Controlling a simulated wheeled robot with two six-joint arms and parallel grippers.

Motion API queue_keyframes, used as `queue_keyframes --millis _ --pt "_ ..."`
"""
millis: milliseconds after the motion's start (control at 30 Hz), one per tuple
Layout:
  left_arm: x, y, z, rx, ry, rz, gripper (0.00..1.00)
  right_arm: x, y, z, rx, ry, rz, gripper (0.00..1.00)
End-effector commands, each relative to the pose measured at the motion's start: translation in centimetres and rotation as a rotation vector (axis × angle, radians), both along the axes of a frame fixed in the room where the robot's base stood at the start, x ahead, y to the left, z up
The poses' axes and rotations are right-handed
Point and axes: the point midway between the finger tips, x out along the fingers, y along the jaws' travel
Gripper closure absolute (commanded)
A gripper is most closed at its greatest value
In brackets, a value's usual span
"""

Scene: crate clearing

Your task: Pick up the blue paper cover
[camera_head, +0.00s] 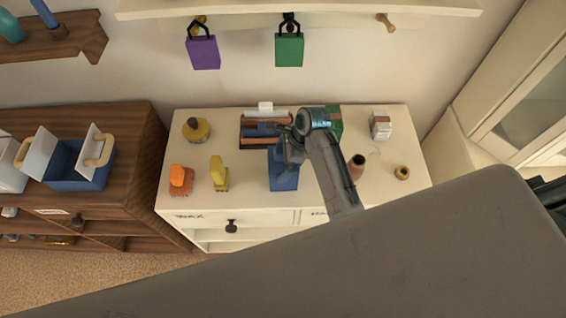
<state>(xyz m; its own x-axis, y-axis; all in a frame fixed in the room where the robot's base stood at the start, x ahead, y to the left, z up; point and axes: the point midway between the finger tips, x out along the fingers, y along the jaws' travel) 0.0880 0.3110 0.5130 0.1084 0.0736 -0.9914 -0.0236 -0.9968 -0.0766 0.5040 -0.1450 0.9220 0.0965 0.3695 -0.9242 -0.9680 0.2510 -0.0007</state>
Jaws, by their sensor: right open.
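A blue flat-sided piece (284,178), which looks like the blue paper cover, stands on the cream cabinet top near its front edge. My right arm reaches up from the lower right and bends at a teal joint. My right gripper (285,147) is open at the upper end of the blue piece and covers part of it. I cannot tell whether they touch. A brown wooden crate (243,143) lies behind, partly hidden by the gripper, with dark blue and brown items in it. My left gripper is not in view.
A yellow bottle (220,175), an orange brush (180,180) and a round yellow jar (196,130) stand left on the cabinet (385,185). A brown bottle (357,165), a white box (380,125) and a small ring (402,173) are right. Purple (204,52) and green (289,50) bags hang above.

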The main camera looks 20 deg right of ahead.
Motion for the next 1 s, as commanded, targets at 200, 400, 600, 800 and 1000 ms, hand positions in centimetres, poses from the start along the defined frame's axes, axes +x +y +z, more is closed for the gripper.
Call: queue_keyframes --millis 200,400,600,800,1000 --pt "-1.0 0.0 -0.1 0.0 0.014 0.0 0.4 0.0 0.0 0.0 0.0 0.0 0.0 0.31" --pt "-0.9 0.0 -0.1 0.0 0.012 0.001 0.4 0.0 0.0 0.0 0.0 0.0 0.0 0.41" --pt "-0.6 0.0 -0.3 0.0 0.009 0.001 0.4 0.0 0.0 0.2 0.001 -0.001 0.0 0.41" --pt "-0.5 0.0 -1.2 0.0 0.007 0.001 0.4 0.0 0.0 1.5 0.0 -0.002 0.0 0.41" --pt "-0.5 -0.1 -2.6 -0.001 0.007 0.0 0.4 -1.1 -1.1 3.2 -0.003 0.0 -0.001 0.41"
